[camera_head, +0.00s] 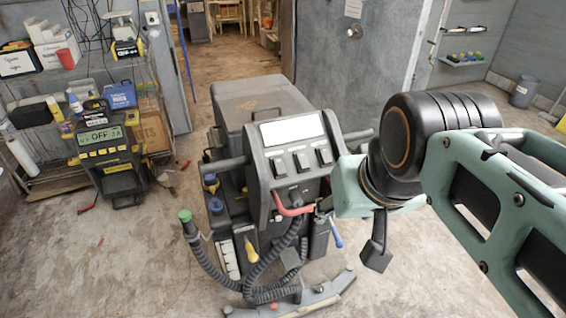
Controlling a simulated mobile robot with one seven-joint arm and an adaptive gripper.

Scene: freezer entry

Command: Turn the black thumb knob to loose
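A grey wheeled machine (262,100) stands in the middle of the view, with a sloped control panel facing me. A red curved handle (293,210) and black corrugated hoses (215,272) are on its front. I cannot pick out the black thumb knob with certainty; it is too small or hidden. My green and black arm comes in from the right and ends at the machine's right front, beside the red handle. My gripper's fingertips are not clearly visible there, and I cannot tell whether they touch anything.
A yellow and black unit reading OFF (101,138) stands at left before a cluttered shelf (52,85). A grey metal door (352,62) is behind the machine. The concrete floor (120,265) is mostly clear at front left.

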